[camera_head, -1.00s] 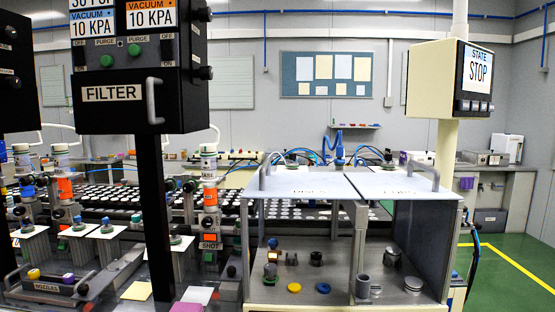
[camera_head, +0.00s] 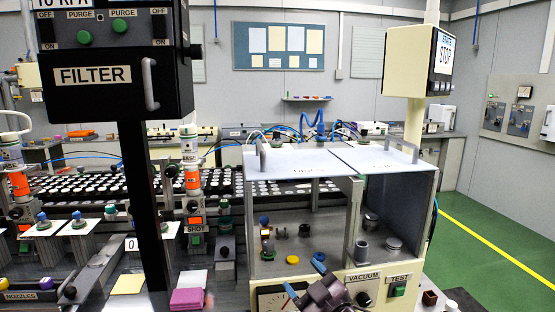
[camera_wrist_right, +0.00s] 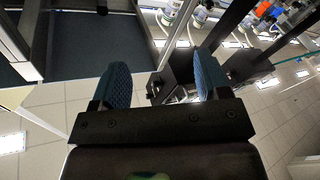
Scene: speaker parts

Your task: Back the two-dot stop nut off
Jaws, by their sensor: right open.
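I cannot pick out the two-dot stop nut for certain; no pair of dots can be read on any part. Small knobs, one blue (camera_head: 42,216) and one green (camera_head: 110,209), stand on white plates at the left. My right gripper (camera_head: 305,279) is low in the middle of the head view, in front of the glove-box-like cabinet (camera_head: 400,206). Its blue fingertips are apart. In the right wrist view the gripper (camera_wrist_right: 163,80) is open with nothing held between its fingers. My left gripper is not in view.
The FILTER box (camera_head: 120,78) on its dark post (camera_head: 143,200) stands at the left. Inside the cabinet are a yellow disc (camera_head: 292,260) and a grey cylinder (camera_head: 362,249). A pink block (camera_head: 187,299) lies in front. Green floor (camera_head: 490,225) is free at the right.

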